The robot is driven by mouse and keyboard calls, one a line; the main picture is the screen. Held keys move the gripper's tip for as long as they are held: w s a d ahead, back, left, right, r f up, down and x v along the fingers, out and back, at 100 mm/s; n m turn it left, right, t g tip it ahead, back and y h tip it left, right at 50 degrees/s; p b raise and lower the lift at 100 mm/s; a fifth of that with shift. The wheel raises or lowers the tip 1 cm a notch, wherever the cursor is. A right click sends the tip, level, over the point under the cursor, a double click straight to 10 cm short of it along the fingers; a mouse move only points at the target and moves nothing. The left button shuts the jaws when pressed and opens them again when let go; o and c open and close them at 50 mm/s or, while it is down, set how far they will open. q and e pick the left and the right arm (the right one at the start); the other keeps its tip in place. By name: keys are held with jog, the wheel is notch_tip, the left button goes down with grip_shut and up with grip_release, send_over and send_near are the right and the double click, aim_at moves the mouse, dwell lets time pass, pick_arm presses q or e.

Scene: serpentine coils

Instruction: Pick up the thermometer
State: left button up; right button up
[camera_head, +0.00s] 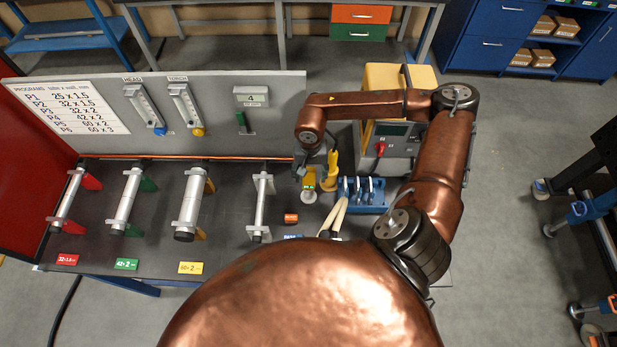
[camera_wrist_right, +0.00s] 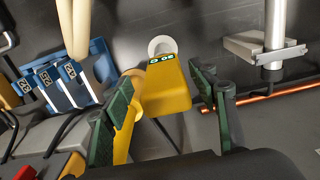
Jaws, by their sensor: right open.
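The thermometer (camera_head: 309,183) is a yellow device with a small green display, at the right part of the bench in the head view. In the right wrist view the thermometer (camera_wrist_right: 168,92) lies between the fingers, its display facing the camera, with a pale round part beyond it. My right gripper (camera_head: 306,170) is just over it in the head view. In the wrist view the right gripper (camera_wrist_right: 163,80) is open, with one dark green finger pad on each side of the yellow body. Whether a pad touches it I cannot tell. My left gripper is not in view.
A second yellow object (camera_head: 331,171) stands close to the right of the thermometer. A blue rack (camera_head: 375,197) and a yellow-grey machine (camera_head: 399,140) are further right. Pale tongs-like rods (camera_head: 337,215) lie in front. A tube on a stand (camera_head: 260,205) is to the left.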

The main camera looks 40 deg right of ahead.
aim_at(309, 182)
jog(key=f, duration=0.1)
jog(key=f+p, duration=0.1)
jog(key=f, duration=0.1)
jog(key=shift+w+a+f, duration=0.1)
jog(key=shift+a+f, duration=0.1)
jog(key=shift+f, duration=0.55)
jog(key=c, duration=1.4)
jog(key=shift+o, duration=0.2)
jog(key=shift+r, duration=0.1)
